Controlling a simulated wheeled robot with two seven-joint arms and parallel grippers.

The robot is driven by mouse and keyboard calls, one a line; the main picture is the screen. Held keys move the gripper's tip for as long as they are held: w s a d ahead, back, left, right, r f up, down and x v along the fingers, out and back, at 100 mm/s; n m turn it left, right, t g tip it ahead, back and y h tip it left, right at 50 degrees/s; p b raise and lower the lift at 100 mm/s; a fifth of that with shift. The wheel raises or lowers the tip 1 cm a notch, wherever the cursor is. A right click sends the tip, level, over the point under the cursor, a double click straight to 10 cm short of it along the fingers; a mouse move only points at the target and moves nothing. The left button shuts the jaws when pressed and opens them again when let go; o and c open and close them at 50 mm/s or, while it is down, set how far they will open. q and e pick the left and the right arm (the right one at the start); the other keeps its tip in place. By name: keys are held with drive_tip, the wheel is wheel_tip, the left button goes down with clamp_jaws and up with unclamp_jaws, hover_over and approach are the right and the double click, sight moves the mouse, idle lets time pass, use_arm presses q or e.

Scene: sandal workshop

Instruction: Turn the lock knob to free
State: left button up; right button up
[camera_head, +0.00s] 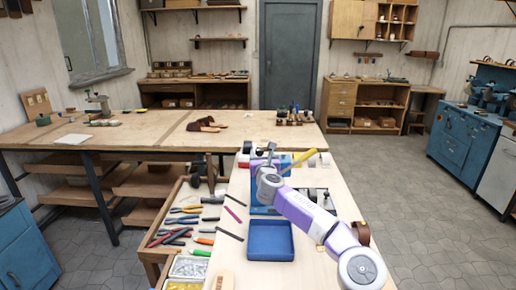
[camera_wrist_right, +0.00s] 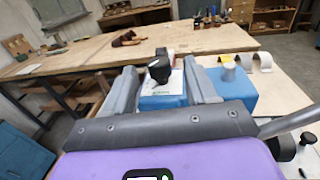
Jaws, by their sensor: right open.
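The lock knob (camera_wrist_right: 159,69) is black and sits on a light plate on top of a blue fixture (camera_wrist_right: 163,101) in the right wrist view. My right gripper (camera_wrist_right: 160,72) is open, with its two grey fingers to either side of the knob in that view. I cannot tell whether the fingers reach down to it. In the head view my right gripper (camera_head: 269,153) is over the blue fixture (camera_head: 256,209), and my purple arm hides much of the fixture. I cannot make out the knob there. My left gripper is not in view.
An empty blue tray (camera_head: 270,240) lies in front of the fixture. A tool tray (camera_head: 163,214) with pliers and several tools stands left. A large wooden bench (camera_head: 150,133) stands behind.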

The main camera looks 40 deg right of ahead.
sight(260, 152)
drive_tip(key=shift+p+x, duration=0.8)
drive_tip(key=shift+x, duration=1.7)
drive_tip(key=shift+a, duration=0.1)
